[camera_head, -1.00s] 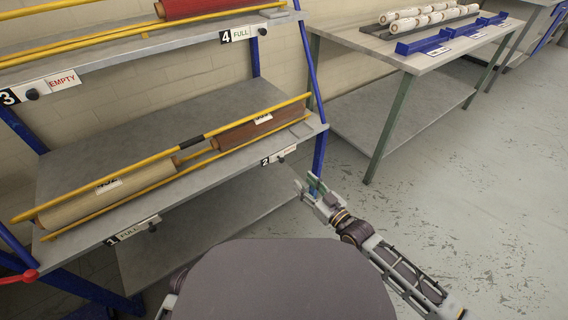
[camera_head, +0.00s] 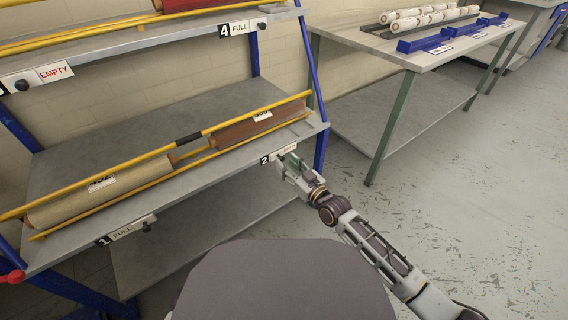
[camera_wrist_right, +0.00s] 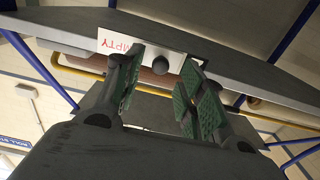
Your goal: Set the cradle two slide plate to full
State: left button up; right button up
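The cradle two slide plate (camera_head: 285,150) sits on the front edge of the lower shelf, beside the black "2" label (camera_head: 265,160). In the right wrist view the slide plate (camera_wrist_right: 112,40) shows red lettering ending in "MPTY", and its dark round knob (camera_wrist_right: 160,66) appears between my fingers. My right gripper (camera_head: 287,163) is at the plate and partly covers it in the head view. In the wrist view the right gripper (camera_wrist_right: 160,88) is open, with green-padded fingers on either side of the knob. Contact with the knob cannot be told. My left gripper is not in view.
A brown roll (camera_head: 243,128) lies in cradle two, behind yellow bars (camera_head: 226,122). Cradle one's plate (camera_head: 133,228) and cradle four's plate (camera_head: 239,28) read FULL; cradle three's plate (camera_head: 52,72) reads EMPTY. A blue post (camera_head: 321,150) stands right of my gripper. The floor at right is clear.

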aim_at(280, 157)
jog(key=shift+b+x, duration=0.45)
jog(key=shift+x, duration=0.95)
jog(key=shift+c, duration=0.5)
grip_shut()
